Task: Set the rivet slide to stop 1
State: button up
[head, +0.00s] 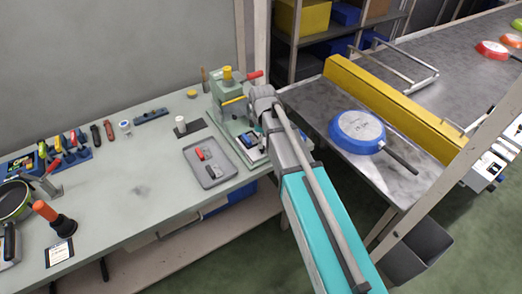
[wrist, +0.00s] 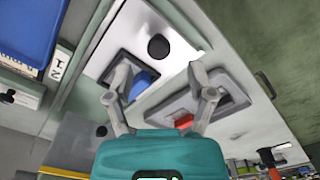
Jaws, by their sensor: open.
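The rivet machine (head: 232,100) stands at the right end of the bench, pale green with a yellow cap and a red-tipped lever. At its base is a pale plate with a dark frame and blue insert (head: 249,140). In the wrist view the pale plate (wrist: 180,55) carries a round black knob (wrist: 158,47) and the blue insert (wrist: 142,85). I cannot tell for certain which part is the rivet slide, nor read its stop marks. My gripper (wrist: 160,72) is open and empty, its fingers spread over the plate. In the head view my arm hides the fingers.
A grey tray (head: 218,172) with a red-handled item and a dark item lies left of the machine. The conveyor (head: 300,105) on the right carries a blue pan (head: 357,131). Several tools stand at the bench's left.

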jog(key=shift+f+b, duration=1.65)
jog(key=shift+f, duration=0.25)
grip_shut()
